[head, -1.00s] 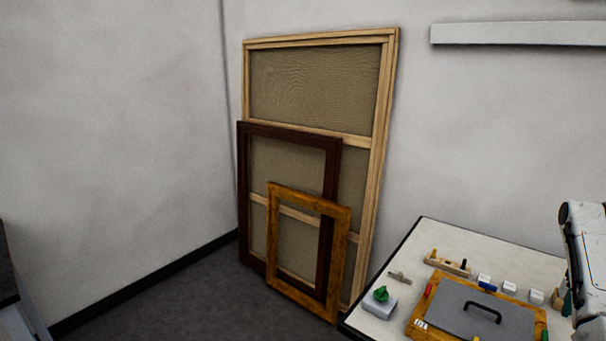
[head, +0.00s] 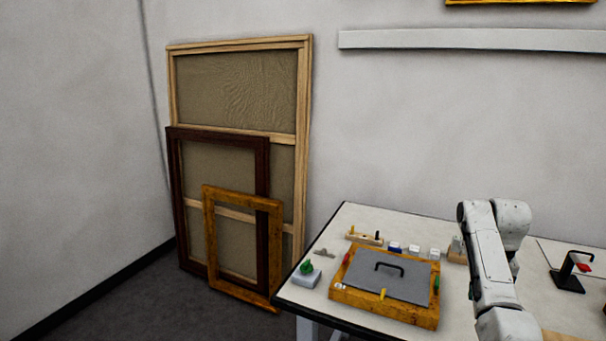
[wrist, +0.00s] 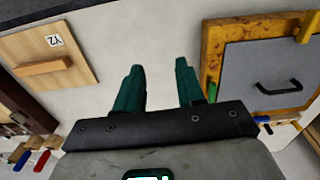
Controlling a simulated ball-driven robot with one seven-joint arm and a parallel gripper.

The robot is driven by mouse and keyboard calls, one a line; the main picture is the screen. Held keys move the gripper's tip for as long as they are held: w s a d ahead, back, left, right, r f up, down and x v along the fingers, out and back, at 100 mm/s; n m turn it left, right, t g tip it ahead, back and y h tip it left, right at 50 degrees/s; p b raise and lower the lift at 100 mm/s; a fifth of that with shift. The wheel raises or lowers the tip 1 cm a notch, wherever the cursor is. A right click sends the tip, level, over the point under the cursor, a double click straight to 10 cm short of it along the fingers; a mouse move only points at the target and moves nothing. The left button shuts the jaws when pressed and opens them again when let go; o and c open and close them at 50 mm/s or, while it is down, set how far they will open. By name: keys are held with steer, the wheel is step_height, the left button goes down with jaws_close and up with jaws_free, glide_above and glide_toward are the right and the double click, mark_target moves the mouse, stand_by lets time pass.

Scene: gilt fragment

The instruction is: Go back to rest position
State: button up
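My gripper (wrist: 157,88) shows in the wrist view with two green fingers held apart and nothing between them. It hangs over the pale table top (wrist: 160,30), between a wooden board marked "YZ" (wrist: 85,45) and a wooden-framed box with a grey panel (wrist: 270,70). In the head view my white arm stands over the table to the right of that framed box (head: 340,308). The gripper itself is not visible there.
The table (head: 318,240) also holds a green knob on a grey block (head: 306,278), several small white blocks (head: 414,251) and a black stand (head: 568,277). A pale ledge (head: 470,40) runs along the wall.

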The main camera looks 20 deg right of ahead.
steer(key=s+a+f+n, duration=0.2)
steer(key=s+a+f, duration=0.1)
steer(key=a+f, duration=0.65)
steer(key=s+a+f+n, duration=0.2)
steer(key=s+a+f, duration=0.2)
steer(key=a+f, duration=0.55)
steer(key=s+a+r+n, duration=0.1)
steer(key=s+a+n, duration=0.1)
steer(key=s+a, duration=0.6)
steer(key=s+a+r+n+t, duration=0.1)
steer(key=s+a+n, duration=0.2)
steer(key=s+a, duration=0.6)
steer(key=shift+s+a+r, duration=0.25)
steer(key=shift+s+r, duration=0.1)
steer(key=shift+s, duration=0.7)
